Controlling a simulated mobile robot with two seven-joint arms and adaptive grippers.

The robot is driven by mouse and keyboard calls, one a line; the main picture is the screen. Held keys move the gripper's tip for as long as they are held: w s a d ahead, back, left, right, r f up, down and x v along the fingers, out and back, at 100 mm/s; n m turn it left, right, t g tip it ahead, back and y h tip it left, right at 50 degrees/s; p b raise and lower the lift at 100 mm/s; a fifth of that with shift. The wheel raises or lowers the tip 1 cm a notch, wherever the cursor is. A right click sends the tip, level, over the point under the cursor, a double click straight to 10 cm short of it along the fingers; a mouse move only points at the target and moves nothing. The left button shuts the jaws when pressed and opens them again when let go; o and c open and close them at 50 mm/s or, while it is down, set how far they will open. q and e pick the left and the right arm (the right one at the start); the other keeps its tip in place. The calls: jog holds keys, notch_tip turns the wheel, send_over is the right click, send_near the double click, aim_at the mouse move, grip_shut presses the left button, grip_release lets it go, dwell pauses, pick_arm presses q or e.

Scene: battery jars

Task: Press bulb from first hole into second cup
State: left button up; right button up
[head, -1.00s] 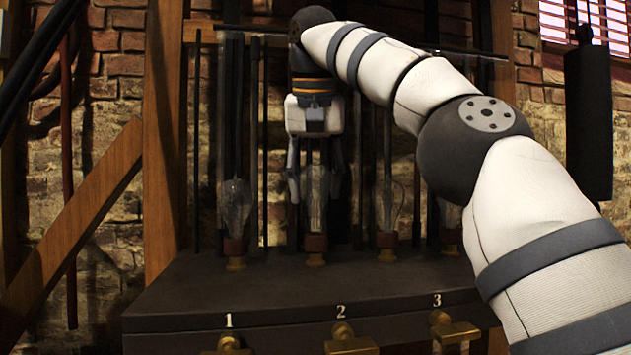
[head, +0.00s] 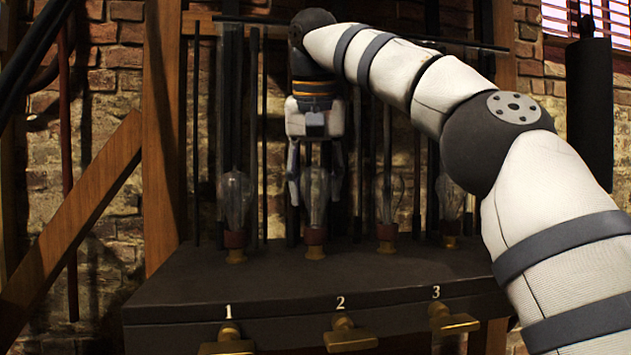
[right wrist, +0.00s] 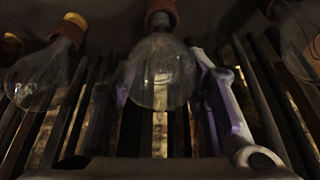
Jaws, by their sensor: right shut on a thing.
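My right gripper (head: 315,188) hangs fingers-down over the black bench, around a clear glass bulb (head: 315,205). It is shut on this bulb. The bulb stands upright, its red collar (head: 314,236) over a small brass cup (head: 315,252), above and left of the number 2. In the right wrist view the same bulb (right wrist: 160,75) shows between the two fingers, collar at the top. Whether the collar is fully seated cannot be told. My left gripper is not in view.
Similar bulbs stand in brass cups to the left (head: 235,195) and right (head: 388,195), with another (head: 450,200) near my forearm. Brass handles (head: 228,340) stick out of the bench front (head: 280,285). Dark vertical rods stand behind the bulbs.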

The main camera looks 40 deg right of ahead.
jog(key=shift+f, duration=0.4)
dwell(0.4)
jog(key=o, duration=1)
jog(key=shift+a+r, duration=0.1)
jog(key=shift+r, duration=0.25)
jog(key=v, duration=0.2)
jog(key=shift+s+a+r, duration=0.15)
jog(key=shift+r, duration=0.1)
jog(key=s+a, duration=0.2)
jog(key=s, duration=0.1)
jog(key=s+a, duration=0.5)
jog(key=s, duration=0.1)
jog(key=shift+a+f, duration=0.15)
jog(key=shift+a, duration=0.25)
